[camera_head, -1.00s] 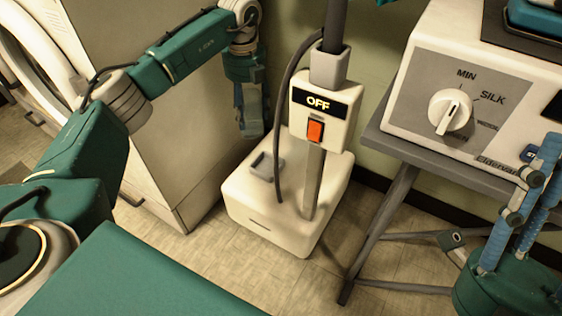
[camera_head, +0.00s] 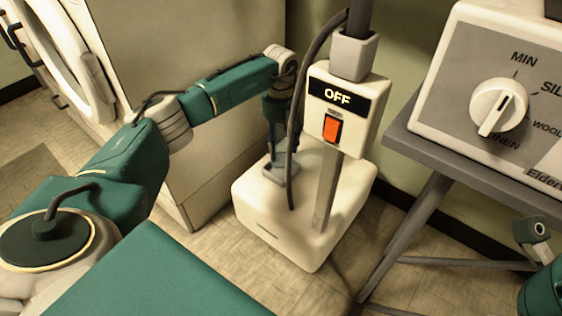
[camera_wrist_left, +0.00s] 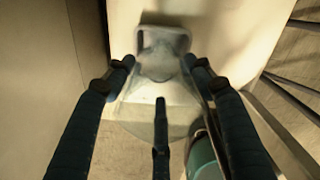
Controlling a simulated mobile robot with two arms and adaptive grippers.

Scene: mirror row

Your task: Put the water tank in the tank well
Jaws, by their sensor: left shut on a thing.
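My left gripper (camera_head: 275,150) points down at the back left of the steamer's white base (camera_head: 290,240), close above the grey well piece (camera_head: 288,170). In the left wrist view the gripper (camera_wrist_left: 158,68) has its fingers on either side of a pale, see-through tank (camera_wrist_left: 150,100) and is shut on it. The grey, rounded well piece shows just beyond the tank (camera_wrist_left: 163,45). The tank's end overlaps it in the picture, and I cannot tell whether they touch. In the head view the tank is mostly hidden by the gripper and hose.
A post with an OFF panel and an orange switch (camera_head: 332,129) rises from the base. A dark hose (camera_head: 295,110) runs down close beside my left gripper. A large cabinet (camera_head: 170,60) stands left. A grey stand (camera_head: 430,155) with a dial machine (camera_head: 470,70) is right.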

